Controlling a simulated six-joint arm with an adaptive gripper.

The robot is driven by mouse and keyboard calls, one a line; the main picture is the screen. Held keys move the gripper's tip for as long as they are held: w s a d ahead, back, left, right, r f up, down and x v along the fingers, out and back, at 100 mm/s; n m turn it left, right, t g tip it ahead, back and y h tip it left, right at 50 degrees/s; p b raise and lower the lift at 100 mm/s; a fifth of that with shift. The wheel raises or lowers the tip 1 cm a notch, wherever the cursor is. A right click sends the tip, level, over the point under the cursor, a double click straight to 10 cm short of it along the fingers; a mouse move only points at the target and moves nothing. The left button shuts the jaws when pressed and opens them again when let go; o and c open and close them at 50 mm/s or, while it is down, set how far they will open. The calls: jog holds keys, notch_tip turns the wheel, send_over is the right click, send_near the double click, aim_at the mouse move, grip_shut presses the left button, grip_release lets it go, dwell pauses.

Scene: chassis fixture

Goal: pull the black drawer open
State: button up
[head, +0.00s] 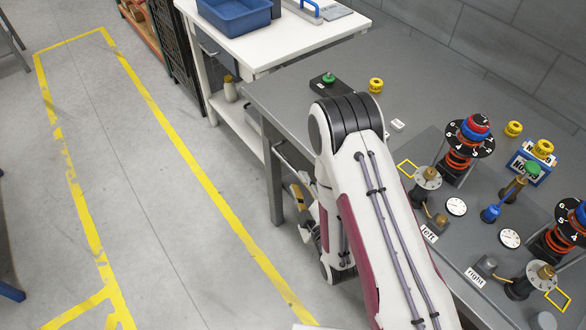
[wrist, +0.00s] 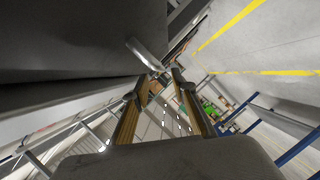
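In the wrist view a dark panel (wrist: 75,35), which looks like the drawer's front or the bench's side, fills the upper left. A pale metal bar handle (wrist: 147,54) stands out beside it. My gripper (wrist: 160,76) is open, its two tan fingers apart. The handle's near end is at the fingertips, close to the left one; I cannot tell whether they touch. In the head view my gripper (head: 298,197) is low beside the grey bench, partly hidden by my arm. The drawer is mostly hidden there under the bench top and behind my arm.
The grey bench (head: 290,95) carries dials, springs, yellow knobs and "left" and "right" labels. A bench leg (head: 273,175) stands just left of my gripper. A white table (head: 275,45) with a blue bin (head: 235,14) is behind. The floor with yellow lines is clear at left.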

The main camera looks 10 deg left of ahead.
aim_at(295, 172)
jog(key=shift+x, duration=3.75)
grip_shut()
